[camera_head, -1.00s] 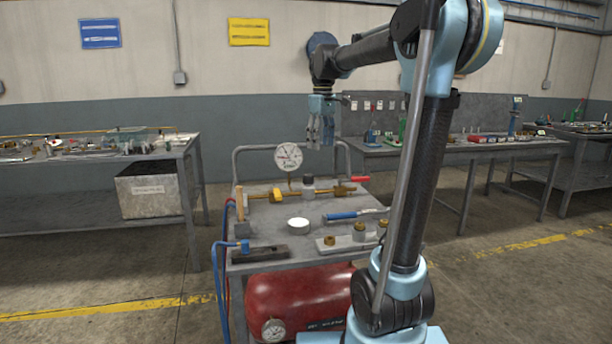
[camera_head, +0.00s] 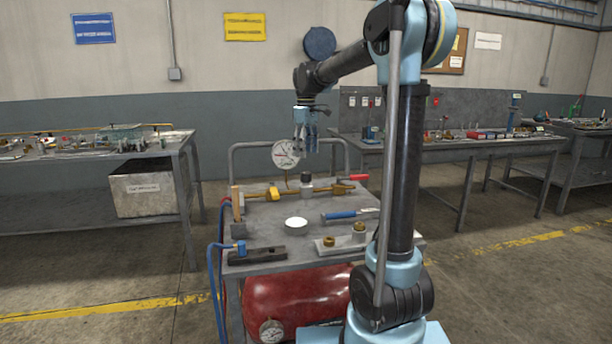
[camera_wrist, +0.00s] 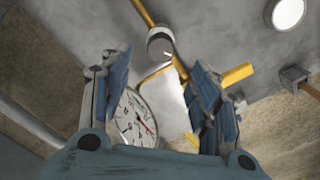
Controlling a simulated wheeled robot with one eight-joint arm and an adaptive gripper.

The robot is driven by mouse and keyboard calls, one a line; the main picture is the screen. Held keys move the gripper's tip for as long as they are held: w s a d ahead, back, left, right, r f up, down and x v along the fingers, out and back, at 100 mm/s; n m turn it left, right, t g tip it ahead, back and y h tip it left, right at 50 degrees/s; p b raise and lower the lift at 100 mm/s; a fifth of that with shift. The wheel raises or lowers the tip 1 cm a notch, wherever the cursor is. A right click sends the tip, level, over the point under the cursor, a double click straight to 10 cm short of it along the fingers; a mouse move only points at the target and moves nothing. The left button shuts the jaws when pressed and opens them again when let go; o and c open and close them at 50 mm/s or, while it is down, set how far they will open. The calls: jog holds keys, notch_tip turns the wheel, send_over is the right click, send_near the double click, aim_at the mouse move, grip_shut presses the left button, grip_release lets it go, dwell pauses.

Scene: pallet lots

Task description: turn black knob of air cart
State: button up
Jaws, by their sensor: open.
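The air cart (camera_head: 262,213) stands in front of me with a red tank (camera_head: 295,295) below its grey top. The black knob (camera_head: 306,177) sits on a pale body on the brass pipe line at the back of the cart top. A round white gauge (camera_head: 286,154) rises just left of it. My gripper (camera_head: 305,148) hangs above the knob, open and empty, pointing down. In the wrist view the gripper's fingers (camera_wrist: 160,95) are spread apart. The gauge (camera_wrist: 133,118) shows between them, and the knob's pale body (camera_wrist: 160,40) shows beyond the fingertips. The knob is not touched.
A yellow-handled valve (camera_head: 273,193) and a red-handled valve (camera_head: 352,180) flank the knob. A hammer (camera_head: 237,210), a white disc (camera_head: 296,223), a blue-handled tool (camera_head: 342,215) and a plate with brass fittings (camera_head: 340,243) lie on the cart top. A rail (camera_head: 235,158) rises behind.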

aim_at(306, 173)
notch_tip(306, 173, down, 10)
jog(key=shift+r, duration=0.25)
dwell(0.3)
jog(key=c, duration=1.1)
